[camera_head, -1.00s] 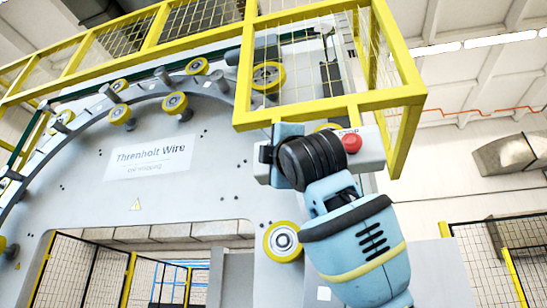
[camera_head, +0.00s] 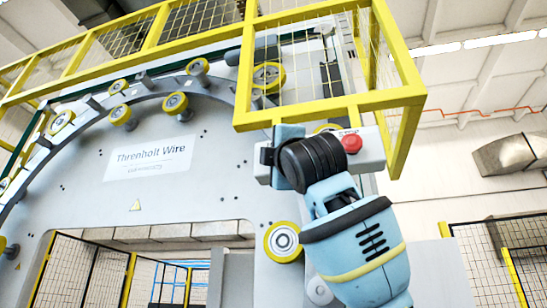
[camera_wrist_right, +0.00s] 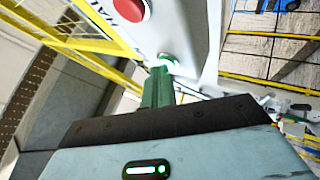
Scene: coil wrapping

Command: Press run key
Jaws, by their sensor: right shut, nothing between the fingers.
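In the right wrist view, my right gripper (camera_wrist_right: 160,76) is shut and empty. Its green fingertips point at a green round button (camera_wrist_right: 168,60) on a pale control box (camera_wrist_right: 185,28). The tips overlap the button's near edge; I cannot tell whether they touch it. A red button (camera_wrist_right: 131,8) labelled with letters reading "HAL" sits farther up the same box. In the head view the control box (camera_head: 372,150) shows its red button (camera_head: 351,143), while my right wrist hides the green button and the fingertips. My left gripper is in neither view.
A yellow guard frame (camera_head: 414,120) with mesh stands around and above the control box, close to my right arm. A large grey machine panel (camera_head: 130,215) marked "Threnholt Wire" carries a ring with yellow rollers (camera_head: 175,105). Mesh fences (camera_head: 490,250) stand at lower right.

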